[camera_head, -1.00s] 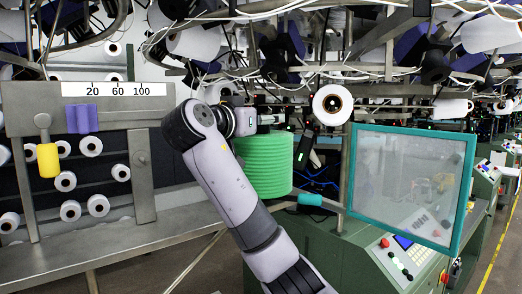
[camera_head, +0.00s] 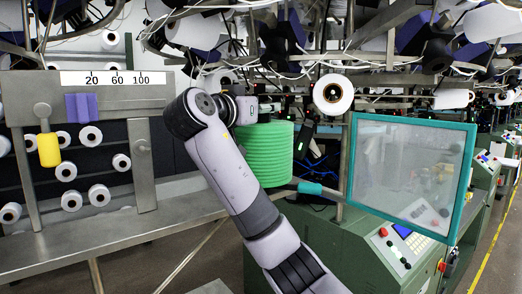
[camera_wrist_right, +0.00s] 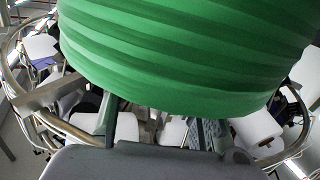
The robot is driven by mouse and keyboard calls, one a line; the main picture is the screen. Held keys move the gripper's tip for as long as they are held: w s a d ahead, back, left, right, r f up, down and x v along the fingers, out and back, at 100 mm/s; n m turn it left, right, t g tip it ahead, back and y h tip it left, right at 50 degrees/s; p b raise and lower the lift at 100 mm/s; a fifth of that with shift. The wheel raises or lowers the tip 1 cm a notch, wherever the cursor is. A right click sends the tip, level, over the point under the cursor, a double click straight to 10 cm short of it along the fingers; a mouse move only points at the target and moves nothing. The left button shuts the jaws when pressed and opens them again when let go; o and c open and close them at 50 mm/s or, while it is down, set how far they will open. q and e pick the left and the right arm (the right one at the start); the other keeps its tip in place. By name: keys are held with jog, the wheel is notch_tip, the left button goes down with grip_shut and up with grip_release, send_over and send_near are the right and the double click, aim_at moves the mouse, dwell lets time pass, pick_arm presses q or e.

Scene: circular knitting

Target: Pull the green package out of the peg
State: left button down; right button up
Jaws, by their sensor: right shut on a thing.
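The green package (camera_head: 264,154) is a ribbed, wide roll in the middle of the head view, left of the teal-framed panel. It fills the top of the right wrist view (camera_wrist_right: 185,50). My right gripper (camera_wrist_right: 152,125) is shut on it from its upper side; in the head view the fingers are largely hidden by my arm and the package. The peg is hidden, so I cannot tell how far the package sits on it. My left gripper is not in view.
A teal-framed clear panel (camera_head: 410,175) stands close on the right. A grey rod with a teal tip (camera_head: 309,188) is just below the package. White cones and cables crowd above.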

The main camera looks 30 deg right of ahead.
grip_shut()
jog(key=shift+r, duration=0.25)
jog(key=shift+r+b, duration=0.35)
jog(key=shift+r, duration=0.3)
notch_tip(320, 180, up, 21)
jog(key=shift+s+r+p, duration=0.15)
jog(key=shift+r+p, duration=0.05)
jog(key=shift+p, duration=0.15)
dwell(0.4)
